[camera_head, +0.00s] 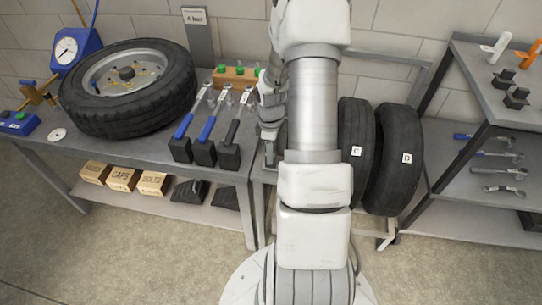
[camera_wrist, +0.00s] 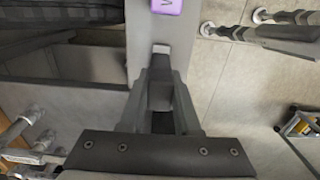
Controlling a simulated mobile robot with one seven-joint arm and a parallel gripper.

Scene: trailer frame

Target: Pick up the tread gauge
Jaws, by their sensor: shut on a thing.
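My gripper (camera_wrist: 160,98) is in the middle of the wrist view. Its two fingers are closed on the sides of a narrow dark grey piece (camera_wrist: 160,90) with a pale grey end (camera_wrist: 161,49). I cannot tell for sure whether this piece is the tread gauge. In the head view my arm hides most of the gripper; a grey part of it (camera_head: 270,115) shows at the right end of the bench, right of the torque wrenches. The held piece is hidden there.
The bench (camera_head: 72,151) carries a mounted tire (camera_head: 155,112), several wrenches in dark holders (camera_head: 205,152) and a green-knobbed wooden block (camera_head: 235,80). Tires C (camera_head: 354,175) and D (camera_head: 402,165) stand right of my arm. A metal shelf (camera_head: 475,110) with tools is further right.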

